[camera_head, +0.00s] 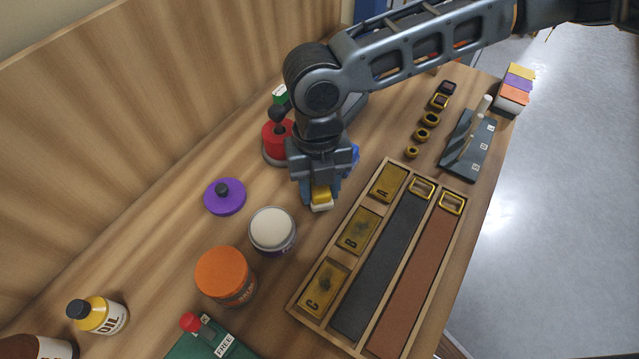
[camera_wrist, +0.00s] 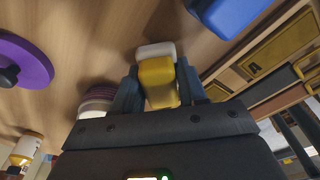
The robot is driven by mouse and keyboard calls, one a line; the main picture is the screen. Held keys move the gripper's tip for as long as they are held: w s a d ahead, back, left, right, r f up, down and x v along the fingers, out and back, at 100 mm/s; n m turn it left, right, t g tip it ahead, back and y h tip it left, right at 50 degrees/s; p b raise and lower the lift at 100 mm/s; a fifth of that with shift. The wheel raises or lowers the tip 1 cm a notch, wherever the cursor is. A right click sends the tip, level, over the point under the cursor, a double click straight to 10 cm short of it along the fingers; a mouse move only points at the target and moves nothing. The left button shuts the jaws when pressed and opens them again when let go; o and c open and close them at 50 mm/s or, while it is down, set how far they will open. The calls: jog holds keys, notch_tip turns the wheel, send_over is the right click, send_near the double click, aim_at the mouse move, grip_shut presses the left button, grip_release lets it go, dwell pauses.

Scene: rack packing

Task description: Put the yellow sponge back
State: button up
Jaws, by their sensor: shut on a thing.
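The yellow sponge (camera_head: 321,194) is a small block with a white layer at its lower end. My gripper (camera_head: 319,190) is shut on it and points down over the table, left of the wooden tray and just right of the white-topped jar. In the wrist view the sponge (camera_wrist: 158,80) sits between the two fingers (camera_wrist: 157,90), its white end facing away from my gripper. My fingers hide part of its sides. I cannot tell whether the sponge touches the table.
A wooden tray (camera_head: 294,308) with slots marked A, B and C lies right of my gripper. A white-topped jar (camera_head: 272,229), an orange-lidded jar (camera_head: 224,274) and a purple lid (camera_head: 225,196) stand left. A blue block (camera_wrist: 226,14) is close by. Yellow, purple and orange blocks (camera_head: 516,83) sit far right.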

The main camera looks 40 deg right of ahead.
jog(key=shift+f, duration=0.25)
jog(key=o, duration=1)
jog(key=r, duration=0.4)
jog(key=w+r, duration=0.1)
jog(key=r, duration=0.7)
jog(key=shift+w+d+r+b, duration=0.1)
jog(key=shift+w+d+b, duration=0.05)
jog(key=shift+d+b, duration=0.25)
